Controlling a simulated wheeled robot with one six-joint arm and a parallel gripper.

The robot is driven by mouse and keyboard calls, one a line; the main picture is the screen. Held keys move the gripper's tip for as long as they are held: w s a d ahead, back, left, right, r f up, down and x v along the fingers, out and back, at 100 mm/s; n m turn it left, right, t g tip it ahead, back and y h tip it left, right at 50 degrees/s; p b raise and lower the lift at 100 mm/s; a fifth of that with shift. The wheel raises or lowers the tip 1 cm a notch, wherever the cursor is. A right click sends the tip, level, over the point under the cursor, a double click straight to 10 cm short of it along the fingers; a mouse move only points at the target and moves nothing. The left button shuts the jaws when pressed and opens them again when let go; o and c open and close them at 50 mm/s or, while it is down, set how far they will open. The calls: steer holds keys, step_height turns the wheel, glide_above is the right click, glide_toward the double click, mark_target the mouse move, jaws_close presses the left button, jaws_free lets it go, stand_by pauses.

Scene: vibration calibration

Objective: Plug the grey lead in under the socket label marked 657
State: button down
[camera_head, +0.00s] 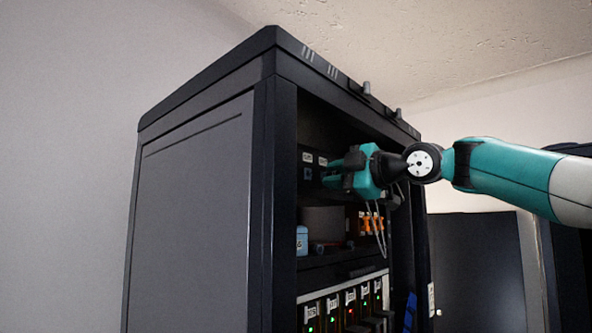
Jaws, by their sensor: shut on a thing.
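My gripper (335,177) is teal and dark grey and reaches into the upper bay of a black rack cabinet. Its fingers are shut and point left at the dark socket panel. The plug between them is too small and hidden to make out. Thin grey leads (377,232) hang down below and behind the gripper. Two small white socket labels (307,157) (322,161) show left of the fingers, too small to read. A blue socket (308,174) sits under the left label. My gripper hides the panel further right.
The cabinet's side wall (195,210) and front post close off the left. Below the panel a shelf holds a blue container (302,239) and orange connectors (371,223). Lower down is a row of labelled modules (333,308) with green and red lights.

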steer(key=shift+m+p, duration=0.6)
steer(key=shift+m, duration=1.3)
steer(key=shift+r+m, duration=0.1)
steer(key=shift+m, duration=0.2)
steer(key=shift+m, duration=0.4)
steer(key=c, duration=0.9)
jaws_free()
steer(key=shift+s+d, duration=0.1)
steer(key=shift+b+v, duration=1.3)
steer(key=shift+v, duration=1.1)
